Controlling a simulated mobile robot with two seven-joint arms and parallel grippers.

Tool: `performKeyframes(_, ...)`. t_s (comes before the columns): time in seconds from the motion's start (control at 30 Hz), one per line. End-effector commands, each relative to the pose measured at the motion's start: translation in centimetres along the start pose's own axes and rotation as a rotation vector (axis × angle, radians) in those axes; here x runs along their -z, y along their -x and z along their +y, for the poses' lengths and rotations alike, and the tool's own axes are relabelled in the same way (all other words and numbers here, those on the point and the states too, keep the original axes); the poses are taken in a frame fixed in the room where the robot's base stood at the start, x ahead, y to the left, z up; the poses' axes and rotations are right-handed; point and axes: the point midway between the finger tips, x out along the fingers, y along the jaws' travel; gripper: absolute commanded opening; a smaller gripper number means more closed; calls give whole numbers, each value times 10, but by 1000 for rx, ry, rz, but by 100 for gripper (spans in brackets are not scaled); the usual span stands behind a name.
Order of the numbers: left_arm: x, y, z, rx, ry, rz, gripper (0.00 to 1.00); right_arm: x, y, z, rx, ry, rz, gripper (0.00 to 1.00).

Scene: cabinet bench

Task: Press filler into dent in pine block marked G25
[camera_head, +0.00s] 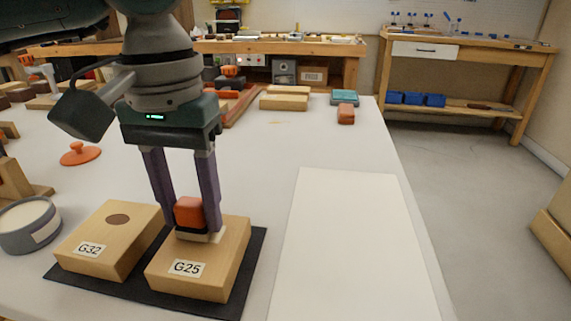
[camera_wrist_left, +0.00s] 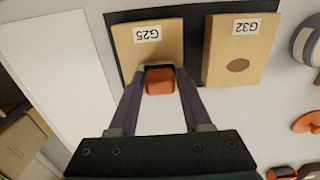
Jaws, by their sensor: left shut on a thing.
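The pine block marked G25 (camera_head: 190,282) lies on a dark mat (camera_head: 150,296); it also shows in the wrist view (camera_wrist_left: 160,52). My left gripper (camera_head: 191,222) is shut on an orange-topped tool (camera_head: 188,210) with a dark band and a pale bottom. The tool is upright at the top face of G25 and appears to touch it. No dent shows on G25; the tool and fingers cover part of its top. To its left, the pine block marked G32 (camera_head: 105,250) has a round brown spot. My right gripper is not in view.
A grey tub (camera_head: 28,228) with pale contents stands at the left, with an orange lid (camera_head: 80,154) behind it. A blank white board (camera_head: 350,240) lies right of the mat. Wooden pieces (camera_head: 285,98) and a red-brown block (camera_head: 346,114) sit farther back.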

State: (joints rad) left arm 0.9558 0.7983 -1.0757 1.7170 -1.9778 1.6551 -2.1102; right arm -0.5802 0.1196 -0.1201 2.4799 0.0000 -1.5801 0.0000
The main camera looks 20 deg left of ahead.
Motion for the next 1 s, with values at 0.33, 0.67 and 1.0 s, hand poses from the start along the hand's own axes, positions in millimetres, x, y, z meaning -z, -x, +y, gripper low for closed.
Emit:
performKeyframes(0.33,0,15,0,0,0,0,4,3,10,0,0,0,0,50)
performKeyframes(0.67,0,45,0,0,1,1,4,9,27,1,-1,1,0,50)
performKeyframes(1.0,0,61,0,0,0,0,4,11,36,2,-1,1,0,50)
